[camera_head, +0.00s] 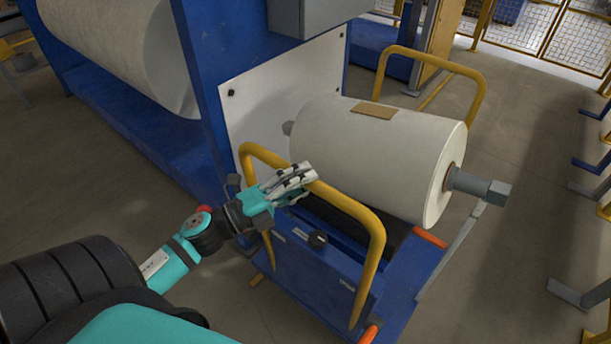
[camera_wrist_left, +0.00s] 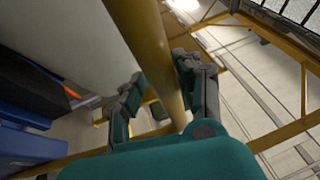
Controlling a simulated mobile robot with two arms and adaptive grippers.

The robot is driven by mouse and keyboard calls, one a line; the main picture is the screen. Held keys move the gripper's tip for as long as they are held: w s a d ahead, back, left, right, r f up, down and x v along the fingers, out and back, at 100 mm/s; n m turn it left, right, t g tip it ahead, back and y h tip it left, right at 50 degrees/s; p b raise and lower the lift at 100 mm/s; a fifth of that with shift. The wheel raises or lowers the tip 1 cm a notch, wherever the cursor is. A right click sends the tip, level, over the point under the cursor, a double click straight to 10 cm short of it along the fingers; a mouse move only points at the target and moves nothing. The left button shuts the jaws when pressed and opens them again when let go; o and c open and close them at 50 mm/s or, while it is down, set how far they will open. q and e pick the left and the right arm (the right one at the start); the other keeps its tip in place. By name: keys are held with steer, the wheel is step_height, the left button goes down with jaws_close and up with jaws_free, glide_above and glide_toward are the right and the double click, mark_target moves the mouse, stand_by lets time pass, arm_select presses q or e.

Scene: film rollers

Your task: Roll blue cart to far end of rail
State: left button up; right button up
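The blue cart (camera_head: 320,268) stands in the middle of the head view, with a yellow tube handle (camera_head: 372,225) at its near end and another at its far end. It carries a large white roll (camera_head: 385,150) with a brown patch on top and a grey shaft. My left gripper (camera_head: 305,178) is at the top bar of the near handle. In the left wrist view the yellow bar (camera_wrist_left: 160,50) passes between the two fingers (camera_wrist_left: 162,85), which look apart with a small gap on the left side. My right gripper is out of view. I cannot clearly make out the rail.
A blue machine frame with a white panel (camera_head: 285,95) stands close behind the cart's left side. A larger roll (camera_head: 130,45) is at upper left. Blue and grey stands (camera_head: 583,300) line the right edge. The floor between is clear. A yellow fence (camera_head: 575,40) is at the back.

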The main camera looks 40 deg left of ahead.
arm_select(q)
steer(key=shift+o, duration=1.1)
steer(key=shift+s+a+r, duration=0.1)
steer(key=shift+s+r, duration=0.05)
steer(key=shift+s, duration=0.1)
steer(key=shift+w, duration=0.1)
steer(key=shift+w, duration=0.1)
steer(key=v, duration=1.2)
